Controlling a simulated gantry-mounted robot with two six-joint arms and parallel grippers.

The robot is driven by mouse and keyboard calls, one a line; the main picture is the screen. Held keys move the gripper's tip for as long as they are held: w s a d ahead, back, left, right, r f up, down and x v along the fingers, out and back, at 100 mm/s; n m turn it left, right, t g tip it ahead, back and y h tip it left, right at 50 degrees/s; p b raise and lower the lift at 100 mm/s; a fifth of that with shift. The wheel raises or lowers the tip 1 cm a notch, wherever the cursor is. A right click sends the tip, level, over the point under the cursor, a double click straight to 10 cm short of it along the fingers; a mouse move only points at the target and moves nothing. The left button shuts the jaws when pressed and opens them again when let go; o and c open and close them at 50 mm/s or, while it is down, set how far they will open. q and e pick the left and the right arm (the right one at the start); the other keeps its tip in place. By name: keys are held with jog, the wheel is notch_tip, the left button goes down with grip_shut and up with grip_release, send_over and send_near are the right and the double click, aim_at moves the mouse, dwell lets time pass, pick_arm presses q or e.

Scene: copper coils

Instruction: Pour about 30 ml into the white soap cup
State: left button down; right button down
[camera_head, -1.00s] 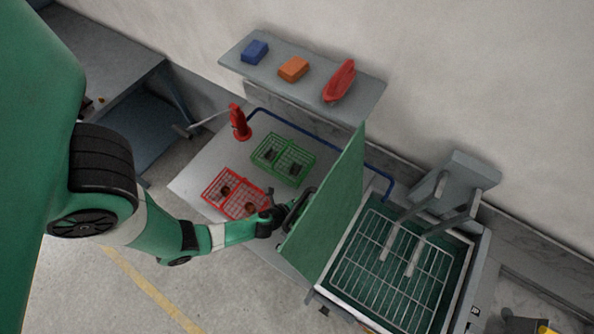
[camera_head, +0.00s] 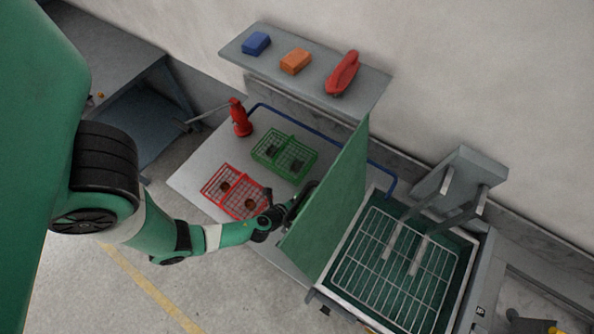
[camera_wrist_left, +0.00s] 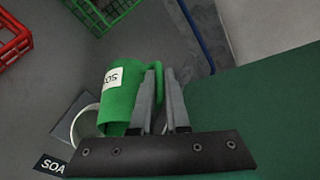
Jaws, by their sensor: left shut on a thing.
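My left gripper (camera_wrist_left: 158,103) is shut on the handle of a green jug (camera_wrist_left: 122,92) with a white label, only partly readable. The jug partly covers a white cup (camera_wrist_left: 84,124) on a dark square patch in the left wrist view. A black label with white letters "SOA" (camera_wrist_left: 50,165) lies beside the cup. I cannot tell whether any liquid is flowing. In the head view the left gripper (camera_head: 294,209) is beside the green upright panel (camera_head: 328,205), and the jug and cup cannot be made out there. My right gripper is not in view.
A red basket (camera_head: 232,207) and a green basket (camera_head: 284,171) stand on the grey table, with a red bottle (camera_head: 240,118) behind. The green panel borders a basin with a wire rack (camera_head: 395,265). A shelf (camera_head: 320,77) carries blue, orange and red items.

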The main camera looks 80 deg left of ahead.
pick_arm(q)
jog(key=shift+w+a+f+b, duration=0.1)
jog(key=shift+w+a+b, duration=0.35)
jog(key=shift+a, duration=0.2)
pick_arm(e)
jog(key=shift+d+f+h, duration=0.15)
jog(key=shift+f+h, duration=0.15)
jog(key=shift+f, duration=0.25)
pick_arm(q)
jog(key=shift+d+y+b, duration=0.1)
jog(key=shift+y+b, duration=0.3)
jog(key=shift+b, duration=0.2)
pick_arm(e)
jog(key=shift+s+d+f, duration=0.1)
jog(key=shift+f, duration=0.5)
